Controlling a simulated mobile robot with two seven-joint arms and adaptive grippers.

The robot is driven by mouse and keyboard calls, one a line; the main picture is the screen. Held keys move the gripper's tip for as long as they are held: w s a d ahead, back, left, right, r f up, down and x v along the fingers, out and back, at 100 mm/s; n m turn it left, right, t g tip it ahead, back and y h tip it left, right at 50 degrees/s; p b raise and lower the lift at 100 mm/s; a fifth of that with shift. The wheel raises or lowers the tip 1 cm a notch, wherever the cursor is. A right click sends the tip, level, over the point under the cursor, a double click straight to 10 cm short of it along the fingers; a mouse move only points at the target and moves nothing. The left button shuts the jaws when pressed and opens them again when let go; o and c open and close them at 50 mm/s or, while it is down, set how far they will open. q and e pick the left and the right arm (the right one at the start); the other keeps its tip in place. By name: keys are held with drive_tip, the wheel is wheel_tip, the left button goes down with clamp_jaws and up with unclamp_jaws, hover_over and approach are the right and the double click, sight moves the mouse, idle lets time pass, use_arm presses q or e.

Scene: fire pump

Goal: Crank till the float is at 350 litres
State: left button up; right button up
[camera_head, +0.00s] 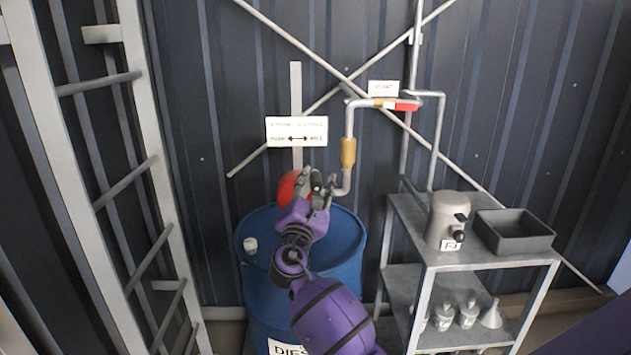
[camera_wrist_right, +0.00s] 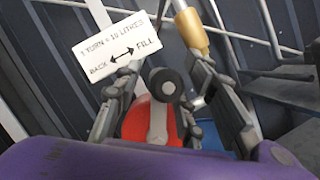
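A red round pump body (camera_head: 287,188) with a grey crank arm sits on top of a blue drum (camera_head: 345,245). The sign (camera_head: 297,131) above it has a double arrow; in the right wrist view (camera_wrist_right: 122,48) it reads "1 turn = 10 litres", back left, fill right. My right gripper (camera_head: 318,182) is at the crank, partly hiding it. In the right wrist view its fingers (camera_wrist_right: 160,90) stand apart on either side of the crank's black knob (camera_wrist_right: 166,84), with a gap visible on the left. No float or litre scale can be made out. My left gripper is not in view.
A brass-fitted pipe (camera_head: 348,152) rises beside the crank to a red-handled valve (camera_head: 406,106). A grey shelf (camera_head: 460,258) at right holds a can (camera_head: 446,220), a tray (camera_head: 513,232) and small vessels below. A ladder (camera_head: 130,180) stands left.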

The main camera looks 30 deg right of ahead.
drive_tip(key=shift+w+d, duration=0.15)
drive_tip(key=shift+c, duration=0.2)
clamp_jaws()
drive_tip(key=shift+d+f+m, duration=0.15)
drive_tip(key=shift+m, duration=0.25)
idle(0.6)
